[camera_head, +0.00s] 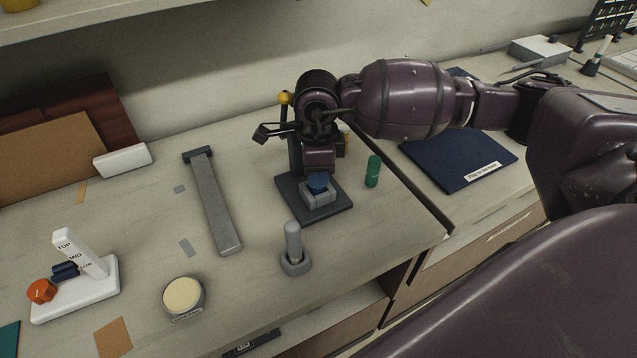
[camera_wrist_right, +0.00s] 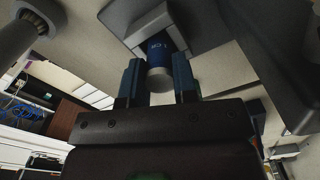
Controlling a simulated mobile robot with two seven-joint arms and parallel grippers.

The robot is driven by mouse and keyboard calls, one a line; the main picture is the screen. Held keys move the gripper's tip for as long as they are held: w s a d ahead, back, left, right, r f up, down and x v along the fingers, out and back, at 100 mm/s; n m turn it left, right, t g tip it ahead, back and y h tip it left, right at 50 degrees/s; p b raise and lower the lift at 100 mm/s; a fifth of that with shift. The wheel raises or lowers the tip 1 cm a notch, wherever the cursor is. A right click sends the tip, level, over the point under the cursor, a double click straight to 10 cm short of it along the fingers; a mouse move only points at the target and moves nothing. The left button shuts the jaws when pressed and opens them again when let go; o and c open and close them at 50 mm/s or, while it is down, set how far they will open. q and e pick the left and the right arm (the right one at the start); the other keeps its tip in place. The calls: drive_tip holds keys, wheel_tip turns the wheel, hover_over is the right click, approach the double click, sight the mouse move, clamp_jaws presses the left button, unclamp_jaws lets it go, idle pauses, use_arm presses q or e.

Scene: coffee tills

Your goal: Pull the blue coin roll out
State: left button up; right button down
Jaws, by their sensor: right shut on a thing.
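The blue coin roll (camera_wrist_right: 158,50) shows in the right wrist view, its near end pale and its far end inside a grey holder (camera_wrist_right: 180,22). My right gripper (camera_wrist_right: 158,82) has one finger on each side of the roll and is shut on it. In the head view the gripper (camera_head: 319,172) is directly above a small grey block (camera_head: 318,199) on a dark square base (camera_head: 337,210). A patch of blue shows between them, but I cannot tell roll from fingertips there. My left gripper is not in view.
A green roll (camera_head: 372,171) stands right of the base. A grey post on a round foot (camera_head: 294,252) stands in front. A long grey bar (camera_head: 214,203) lies left, with a round tin (camera_head: 183,296) and a white dial stand (camera_head: 75,290) nearer. A dark blue folder (camera_head: 455,158) lies right.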

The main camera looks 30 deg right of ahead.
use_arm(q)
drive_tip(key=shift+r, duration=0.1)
use_arm(e)
drive_tip(key=shift+r, duration=0.15)
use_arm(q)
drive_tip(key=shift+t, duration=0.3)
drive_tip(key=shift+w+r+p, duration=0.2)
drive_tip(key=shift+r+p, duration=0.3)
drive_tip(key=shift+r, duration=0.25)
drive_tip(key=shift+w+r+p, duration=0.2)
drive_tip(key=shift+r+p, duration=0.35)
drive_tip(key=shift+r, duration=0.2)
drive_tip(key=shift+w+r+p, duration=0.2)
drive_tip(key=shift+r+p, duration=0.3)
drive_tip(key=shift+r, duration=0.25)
use_arm(e)
drive_tip(key=shift+r, duration=3.2)
